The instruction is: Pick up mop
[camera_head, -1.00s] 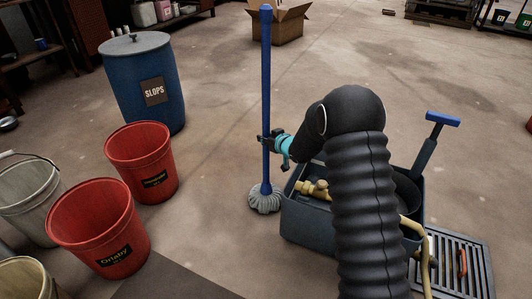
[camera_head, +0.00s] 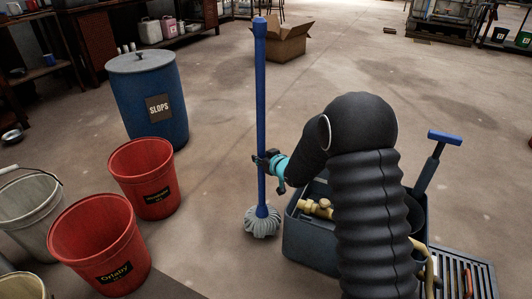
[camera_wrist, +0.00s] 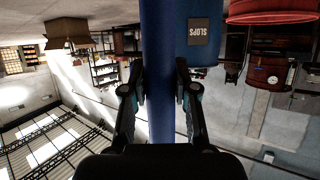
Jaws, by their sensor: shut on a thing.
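The mop has a long blue handle (camera_head: 260,95) standing nearly upright and a grey string head (camera_head: 262,222) at the bottom. Whether the head touches the floor or hangs just above it, I cannot tell. My gripper (camera_head: 263,165) is shut on the lower half of the handle. In the wrist view the blue mop handle (camera_wrist: 161,110) runs between the two fingers of my gripper (camera_wrist: 161,80), and the mop head is out of that view.
A blue SLOPS barrel (camera_head: 148,100) and red buckets (camera_head: 144,178) stand to the left. A dark grey tub (camera_head: 310,240) with yellow fittings is close right of the mop head. A cardboard box (camera_head: 282,42) stands behind. Floor between is open.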

